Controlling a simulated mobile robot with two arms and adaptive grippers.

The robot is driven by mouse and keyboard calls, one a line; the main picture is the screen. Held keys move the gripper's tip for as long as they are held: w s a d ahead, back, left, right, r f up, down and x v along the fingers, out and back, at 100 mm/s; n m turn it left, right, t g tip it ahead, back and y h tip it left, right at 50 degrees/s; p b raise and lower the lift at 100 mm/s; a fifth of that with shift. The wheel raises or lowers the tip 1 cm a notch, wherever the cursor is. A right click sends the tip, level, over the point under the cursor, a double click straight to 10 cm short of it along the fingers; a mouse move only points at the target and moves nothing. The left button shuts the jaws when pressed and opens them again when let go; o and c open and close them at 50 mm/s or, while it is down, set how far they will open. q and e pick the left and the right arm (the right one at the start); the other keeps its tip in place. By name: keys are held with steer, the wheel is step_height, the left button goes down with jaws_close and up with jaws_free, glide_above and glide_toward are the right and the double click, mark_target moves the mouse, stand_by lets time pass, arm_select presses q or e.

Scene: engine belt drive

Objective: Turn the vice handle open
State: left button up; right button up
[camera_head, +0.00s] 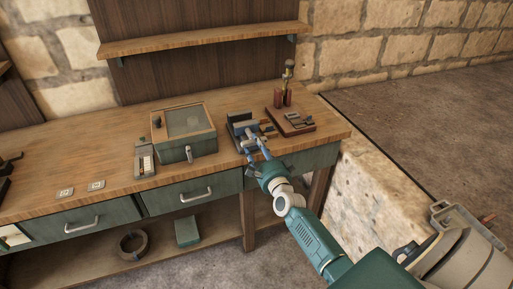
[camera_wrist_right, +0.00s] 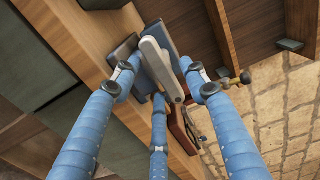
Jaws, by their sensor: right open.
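The vice (camera_head: 238,121) sits at the front edge of the workbench, right of the glass-lidded box. My right gripper (camera_head: 256,145) is at the front of the vice and hides part of it; the handle cannot be made out in the head view. In the right wrist view, a light grey bar (camera_wrist_right: 162,67), which looks like the vice handle, lies between the blue fingers of my open right gripper. Dark vice parts (camera_wrist_right: 124,50) show beside it. Whether any finger touches the bar, I cannot tell. My left gripper is out of view.
The glass-lidded box (camera_head: 184,131) stands left of the vice. A wooden board (camera_head: 298,128) with metal parts lies to its right. Drawers with handles run under the bench top (camera_head: 110,197). A shelf (camera_head: 205,39) hangs above, and a stone block (camera_head: 375,190) stands at right.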

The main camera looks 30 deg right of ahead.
jaws_close()
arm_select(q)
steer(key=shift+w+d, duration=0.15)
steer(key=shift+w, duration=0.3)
